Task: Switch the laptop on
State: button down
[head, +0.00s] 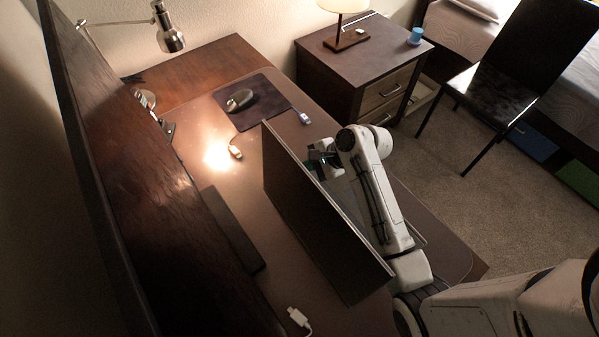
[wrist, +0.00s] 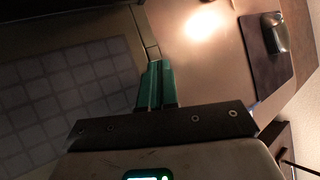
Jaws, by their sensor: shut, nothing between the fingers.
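The laptop (head: 318,220) stands open on the desk. In the head view I see the dark back of its raised screen, which hides most of the keyboard side. In the wrist view its keyboard deck (wrist: 65,100) fills the left, with pale square keys. A small outlined patch (wrist: 152,50) lies at the deck's edge, just beyond my fingertips; I cannot tell whether it is the power button. My gripper (head: 318,156) is behind the far end of the screen. Its green fingers (wrist: 156,66) are shut and empty, over the deck's edge. Contact cannot be told.
A mouse (head: 239,100) lies on a dark mouse pad (head: 262,88) beyond the laptop. White cable plugs (head: 298,316) and a dark bar (head: 232,230) lie on the blotter. A metal lamp (head: 168,28) lights the desk. A nightstand (head: 365,62) and a chair (head: 522,60) stand beyond.

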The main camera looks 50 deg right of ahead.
jog(key=shift+s+f, duration=0.15)
jog(key=shift+f, duration=0.6)
dwell(0.8)
jog(key=shift+r+p, duration=0.85)
jog(key=shift+p, duration=0.3)
jog(key=shift+r, duration=0.15)
notch_tip(320, 180, up, 5)
jog(key=p, duration=0.6)
dwell(1.9)
